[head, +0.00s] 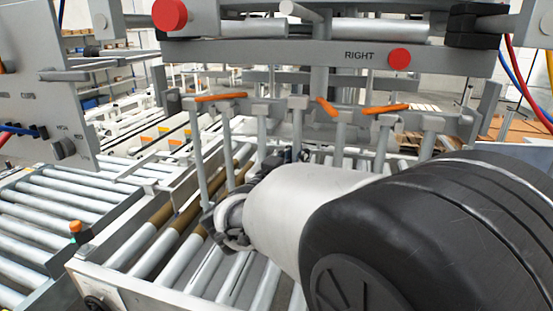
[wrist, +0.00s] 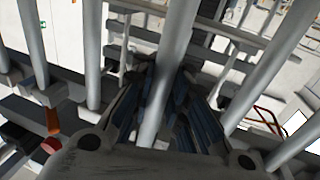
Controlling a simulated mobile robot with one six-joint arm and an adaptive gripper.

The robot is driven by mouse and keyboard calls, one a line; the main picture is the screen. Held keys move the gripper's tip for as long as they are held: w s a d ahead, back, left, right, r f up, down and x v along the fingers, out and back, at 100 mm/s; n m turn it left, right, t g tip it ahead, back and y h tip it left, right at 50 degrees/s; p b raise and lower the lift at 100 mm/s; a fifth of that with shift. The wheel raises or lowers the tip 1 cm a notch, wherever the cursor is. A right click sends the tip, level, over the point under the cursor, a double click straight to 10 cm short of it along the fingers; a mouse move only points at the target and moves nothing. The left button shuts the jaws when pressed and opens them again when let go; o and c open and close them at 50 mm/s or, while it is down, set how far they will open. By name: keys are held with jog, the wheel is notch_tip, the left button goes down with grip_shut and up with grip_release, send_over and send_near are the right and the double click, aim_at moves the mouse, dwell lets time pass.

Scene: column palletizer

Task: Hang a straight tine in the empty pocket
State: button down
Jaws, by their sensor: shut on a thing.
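My gripper (wrist: 160,98) is shut on a straight grey tine (wrist: 172,45), which runs between its dark fingers in the wrist view. In the head view my gripper (head: 282,160) is partly hidden behind my wrist. The held tine (head: 297,135) is upright there, its head slightly higher than the neighbouring heads. Other straight tines hang in a row on both sides, such as one on the left (head: 226,145) and one on the right (head: 382,145). The pocket under the held tine's head cannot be made out, nor whether the head touches the rail.
Orange latches lie along the rail: a left one (head: 220,97), a tilted middle one (head: 326,106) and a right one (head: 385,109). A grey beam marked RIGHT (head: 300,54) spans above. A roller conveyor (head: 50,220) lies below left. Neighbouring tines leave narrow gaps.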

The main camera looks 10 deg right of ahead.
jog(key=shift+w+d+f+b, duration=0.3)
jog(key=shift+w+f+b, duration=0.2)
jog(key=shift+w, duration=0.2)
jog(key=shift+w+d+f+b, duration=0.3)
jog(key=shift+w+f+b, duration=0.1)
jog(key=shift+w+f, duration=0.25)
dwell(0.6)
jog(key=c, duration=1.5)
grip_release()
jog(key=shift+f, duration=0.15)
jog(key=shift+o, duration=0.2)
jog(key=shift+f, duration=0.1)
